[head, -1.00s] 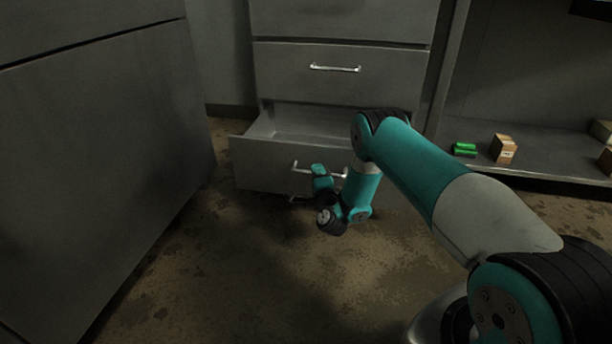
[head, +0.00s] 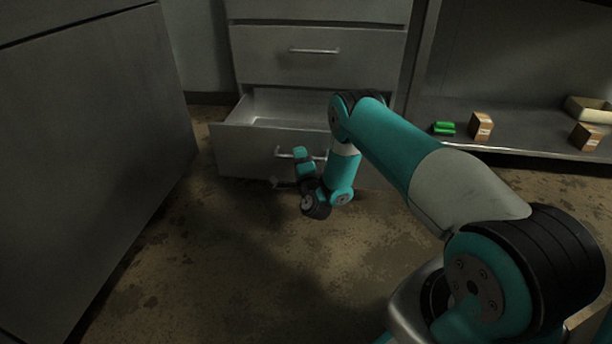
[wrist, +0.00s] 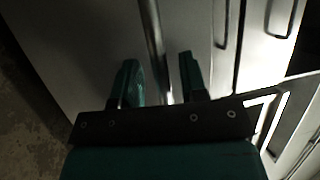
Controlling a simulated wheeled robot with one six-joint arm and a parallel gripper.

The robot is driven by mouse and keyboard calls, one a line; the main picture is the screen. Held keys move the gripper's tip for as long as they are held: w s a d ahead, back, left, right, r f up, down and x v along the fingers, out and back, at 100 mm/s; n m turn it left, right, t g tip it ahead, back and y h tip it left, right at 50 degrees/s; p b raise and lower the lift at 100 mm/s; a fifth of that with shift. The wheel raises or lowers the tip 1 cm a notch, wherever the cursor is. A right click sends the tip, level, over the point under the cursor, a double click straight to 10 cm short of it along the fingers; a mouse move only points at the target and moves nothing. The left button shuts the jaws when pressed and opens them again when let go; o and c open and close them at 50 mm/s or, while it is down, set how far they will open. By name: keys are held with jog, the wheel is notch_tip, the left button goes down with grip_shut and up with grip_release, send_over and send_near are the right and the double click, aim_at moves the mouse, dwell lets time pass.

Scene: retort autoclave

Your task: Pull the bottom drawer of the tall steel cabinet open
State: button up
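The tall steel cabinet (head: 318,12) stands at the back with its bottom drawer (head: 240,150) pulled out, so its empty-looking inside shows from above. A bar handle (head: 283,152) is on the drawer's front, partly hidden behind my wrist in the head view. My gripper (wrist: 158,60) is down at this handle. In the wrist view its two teal fingers stand apart, one on each side of the handle bar (wrist: 153,35), with a gap visible on both sides. The fingertips are hard to make out in the head view.
A closed drawer with a handle (head: 314,50) is above the open one. A large grey unit (head: 90,150) stands close on the left. A low shelf (head: 500,145) at right holds a green item (head: 444,129) and small boxes (head: 481,125). The stained floor in front is clear.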

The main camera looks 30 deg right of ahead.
jog(key=p+v, duration=1.7)
jog(key=shift+w, duration=0.15)
